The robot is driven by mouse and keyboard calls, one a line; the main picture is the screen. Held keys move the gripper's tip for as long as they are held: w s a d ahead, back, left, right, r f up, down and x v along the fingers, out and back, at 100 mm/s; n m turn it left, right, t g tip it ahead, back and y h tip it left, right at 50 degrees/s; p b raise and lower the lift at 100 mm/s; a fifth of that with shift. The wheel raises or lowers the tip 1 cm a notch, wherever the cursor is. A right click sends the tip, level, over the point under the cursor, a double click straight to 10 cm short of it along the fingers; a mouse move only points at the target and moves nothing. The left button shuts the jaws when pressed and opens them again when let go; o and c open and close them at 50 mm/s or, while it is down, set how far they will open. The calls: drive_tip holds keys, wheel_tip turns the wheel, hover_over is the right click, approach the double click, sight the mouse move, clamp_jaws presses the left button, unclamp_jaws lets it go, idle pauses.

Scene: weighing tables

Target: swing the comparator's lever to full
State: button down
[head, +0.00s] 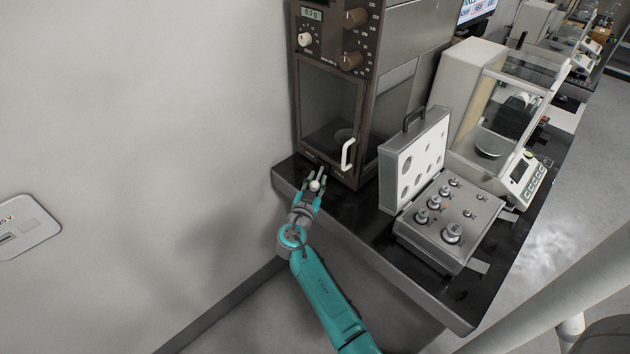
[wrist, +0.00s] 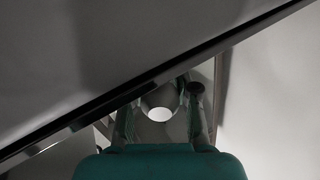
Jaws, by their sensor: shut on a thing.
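The comparator (head: 371,100) is the tall brown-fronted instrument against the wall, with a glass door and dials. Its lever ends in a pale round knob (head: 315,185) low at the front, near the table's left end. My gripper (head: 313,180) reaches up to it from below and is shut on the knob, with the fingers on both sides. In the wrist view the pale knob (wrist: 160,114) shows between the fingers, below the dark table edge. The lever's shaft is mostly hidden by the fingers, and its exact angle cannot be told.
A white door handle (head: 348,155) stands out just right of my gripper. An open weight case (head: 439,249) with several metal weights lies on the black table (head: 345,214). A glass-sided balance (head: 465,105) stands behind it. The floor left of the table is clear up to the wall.

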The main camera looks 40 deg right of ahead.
drive_tip(key=shift+a+f, duration=0.1)
drive_tip(key=shift+f, duration=0.05)
drive_tip(key=c, duration=1.1)
unclamp_jaws()
drive_tip(key=shift+s, duration=0.1)
drive_tip(key=shift+c, duration=0.2)
drive_tip(key=v, duration=1.2)
drive_tip(key=shift+s, duration=0.1)
